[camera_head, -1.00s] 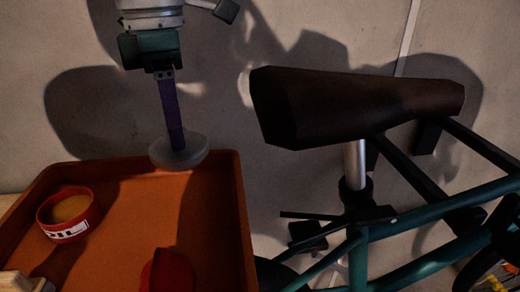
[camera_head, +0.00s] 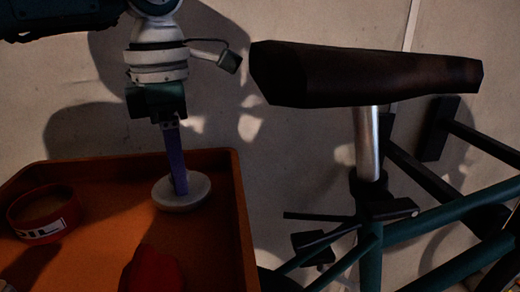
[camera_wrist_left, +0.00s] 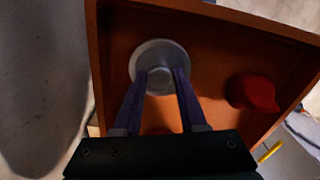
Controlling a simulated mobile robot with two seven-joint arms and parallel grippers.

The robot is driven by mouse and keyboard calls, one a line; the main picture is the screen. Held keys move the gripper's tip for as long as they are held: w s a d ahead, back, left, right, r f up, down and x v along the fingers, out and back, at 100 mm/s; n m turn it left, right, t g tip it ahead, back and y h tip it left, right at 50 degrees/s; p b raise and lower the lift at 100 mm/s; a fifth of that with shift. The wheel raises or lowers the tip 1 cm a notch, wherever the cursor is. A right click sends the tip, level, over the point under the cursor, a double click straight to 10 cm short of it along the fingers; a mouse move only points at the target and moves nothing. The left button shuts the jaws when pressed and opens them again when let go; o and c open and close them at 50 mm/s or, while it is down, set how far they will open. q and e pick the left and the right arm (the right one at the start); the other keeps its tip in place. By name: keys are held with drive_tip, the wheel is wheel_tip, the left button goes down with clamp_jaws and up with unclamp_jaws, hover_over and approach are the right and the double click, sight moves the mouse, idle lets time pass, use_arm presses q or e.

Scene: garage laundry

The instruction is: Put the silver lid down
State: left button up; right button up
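The silver lid (camera_head: 200,191) is a round, pale grey disc over the far right part of an orange tray (camera_head: 215,240). My left gripper (camera_head: 181,190) points straight down, its purple fingers meeting the middle of the lid. In the left wrist view the two fingertips (camera_wrist_left: 165,73) close on the lid's raised centre, and the lid's rim (camera_wrist_left: 146,54) shows beyond them. The lid looks level. I cannot tell whether its underside touches the tray floor. My right gripper is in neither view.
A red round container with a white label (camera_head: 40,228) stands at the tray's left. A red object (camera_head: 153,270) lies near the front, also in the left wrist view (camera_wrist_left: 252,92). A bicycle with a dark saddle (camera_head: 350,77) stands right of the tray; a wall is behind.

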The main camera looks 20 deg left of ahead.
use_arm(q)
drive_tip(key=shift+o, duration=1.4)
drive_tip(key=shift+r, duration=0.1)
drive_tip(key=shift+r, duration=0.25)
wheel_tip(320, 180, up, 12)
drive_tip(key=shift+f, duration=0.15)
